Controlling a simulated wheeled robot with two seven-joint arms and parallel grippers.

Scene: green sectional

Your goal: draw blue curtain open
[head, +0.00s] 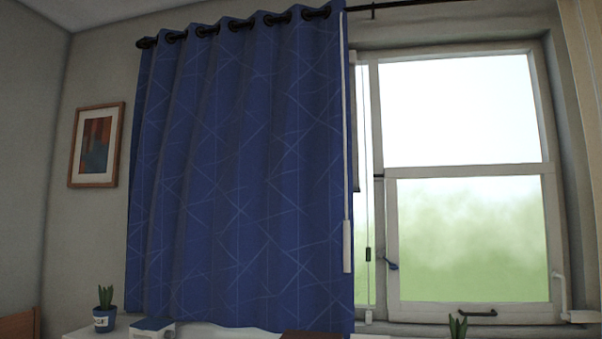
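The blue curtain (235,170) with thin pale crossing lines hangs by dark rings from a dark rod (385,8). It covers the left part of the window, and its right edge is near the middle of the view. A white pull wand (346,245) hangs along that right edge. The window (465,190) to the right of the curtain is uncovered. Neither of my grippers shows in the head view.
A potted plant (104,310) and a blue-and-white box (153,328) stand below the curtain at the left. Another plant (458,327) shows at the bottom right. A framed picture (96,145) hangs on the left wall. A beige curtain (583,70) hangs at the right edge.

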